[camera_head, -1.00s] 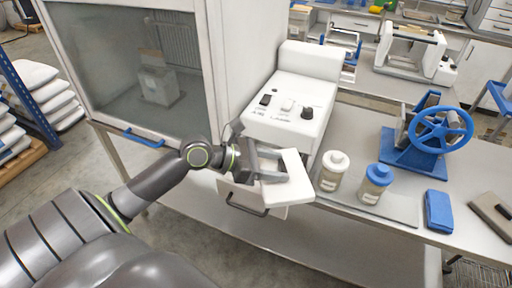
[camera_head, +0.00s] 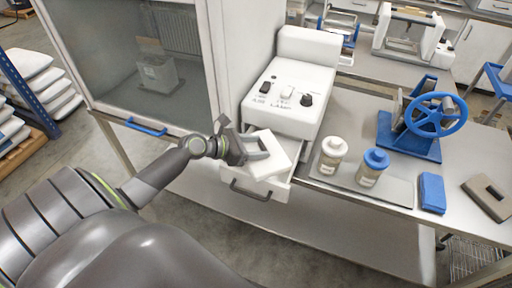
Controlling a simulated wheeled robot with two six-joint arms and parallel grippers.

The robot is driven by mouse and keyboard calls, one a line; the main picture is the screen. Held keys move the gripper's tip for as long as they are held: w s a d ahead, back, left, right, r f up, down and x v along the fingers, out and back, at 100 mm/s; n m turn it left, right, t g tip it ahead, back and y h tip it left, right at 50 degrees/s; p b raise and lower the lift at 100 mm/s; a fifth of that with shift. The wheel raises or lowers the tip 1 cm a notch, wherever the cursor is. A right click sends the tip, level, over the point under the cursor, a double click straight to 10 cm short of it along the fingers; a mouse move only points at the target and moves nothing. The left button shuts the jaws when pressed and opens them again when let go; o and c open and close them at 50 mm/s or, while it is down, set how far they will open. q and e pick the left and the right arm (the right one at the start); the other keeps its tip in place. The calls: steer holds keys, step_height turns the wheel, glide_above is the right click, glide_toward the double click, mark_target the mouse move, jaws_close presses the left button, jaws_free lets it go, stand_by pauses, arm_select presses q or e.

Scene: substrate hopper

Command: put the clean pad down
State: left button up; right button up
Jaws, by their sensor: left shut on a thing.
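My left gripper (camera_head: 256,148) is shut on the clean pad (camera_head: 284,156), a flat white slab. The pad is tilted and sits at the mouth of the open white drawer (camera_head: 276,191) under the lamp box. It covers much of the drawer's inside, and I cannot tell whether it touches the drawer. My right gripper is not in view.
The white lamp box (camera_head: 288,110) stands just behind the drawer. A white-capped jar (camera_head: 332,155) and a blue-capped jar (camera_head: 372,168) stand on a tray to the right. Further right are a blue block (camera_head: 432,193) and a blue hand-wheel device (camera_head: 412,145). A glass-fronted cabinet (camera_head: 140,70) is at left.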

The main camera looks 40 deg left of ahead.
arm_select(q)
steer(key=shift+f, duration=0.2)
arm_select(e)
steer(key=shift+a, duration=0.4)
arm_select(q)
steer(key=shift+f, duration=0.2)
steer(key=o, duration=1)
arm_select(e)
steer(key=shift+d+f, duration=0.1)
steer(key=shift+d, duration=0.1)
arm_select(q)
steer(key=shift+r, duration=0.1)
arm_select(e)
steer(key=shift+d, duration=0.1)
arm_select(q)
steer(key=shift+s+a+r, duration=0.1)
steer(key=shift+r, duration=0.05)
steer(key=shift+b+v, duration=1.1)
steer(key=shift+v, duration=4.75)
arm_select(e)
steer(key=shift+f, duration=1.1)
